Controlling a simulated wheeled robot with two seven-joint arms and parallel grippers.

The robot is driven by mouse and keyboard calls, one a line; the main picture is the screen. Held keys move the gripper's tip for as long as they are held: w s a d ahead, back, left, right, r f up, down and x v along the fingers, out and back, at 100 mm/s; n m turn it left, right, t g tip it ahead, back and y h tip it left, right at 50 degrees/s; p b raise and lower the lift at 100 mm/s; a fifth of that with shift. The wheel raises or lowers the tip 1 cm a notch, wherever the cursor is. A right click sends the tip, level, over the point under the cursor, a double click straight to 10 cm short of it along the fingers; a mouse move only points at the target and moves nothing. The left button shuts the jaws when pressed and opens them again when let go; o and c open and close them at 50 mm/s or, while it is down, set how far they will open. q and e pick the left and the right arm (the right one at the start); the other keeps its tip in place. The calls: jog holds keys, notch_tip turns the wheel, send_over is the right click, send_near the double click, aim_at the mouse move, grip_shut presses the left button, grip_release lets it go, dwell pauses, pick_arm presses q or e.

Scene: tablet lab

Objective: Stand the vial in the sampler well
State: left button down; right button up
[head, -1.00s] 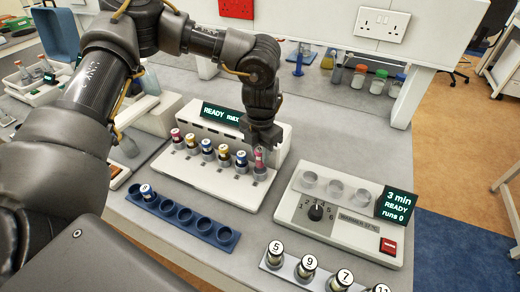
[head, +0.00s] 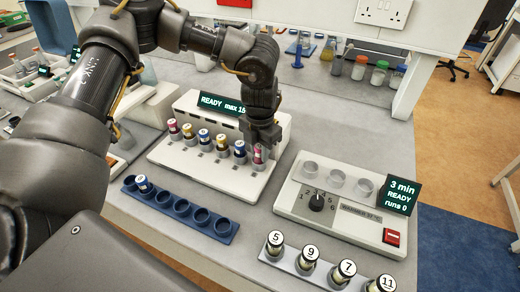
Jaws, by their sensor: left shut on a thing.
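The sampler (head: 215,182) is a white unit with a row of wells and a display (head: 222,105) that reads "READY max" and a partly covered number. Several vials with coloured caps stand in its wells. My left gripper (head: 261,142) points down over the right end of the row and is shut on the pink-capped vial (head: 258,155). That vial is upright at the rightmost well; whether its base is fully seated is hard to tell. My right gripper is not in view.
A white device (head: 340,213) with a dial and a "3 min READY" screen (head: 398,193) stands at right. Numbered vials (head: 310,254) stand in a front rack.

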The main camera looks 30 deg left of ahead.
aim_at(258, 146)
pick_arm(q)
jog(key=shift+s+a+f, duration=0.1)
jog(key=shift+s+f, duration=0.1)
jog(key=shift+f, duration=0.4)
jog(key=shift+s+f+b, duration=0.35)
jog(key=shift+f+b, duration=0.1)
jog(key=shift+b, duration=0.1)
jog(key=c, duration=1.1)
grip_release()
jog(key=shift+f, duration=0.1)
jog(key=shift+w+r, duration=0.2)
jog(key=shift+r, duration=0.25)
notch_tip(258, 146, up, 12)
jog(key=shift+w+f+b, duration=0.15)
jog(key=shift+f+b, duration=0.1)
jog(key=shift+b, duration=0.55)
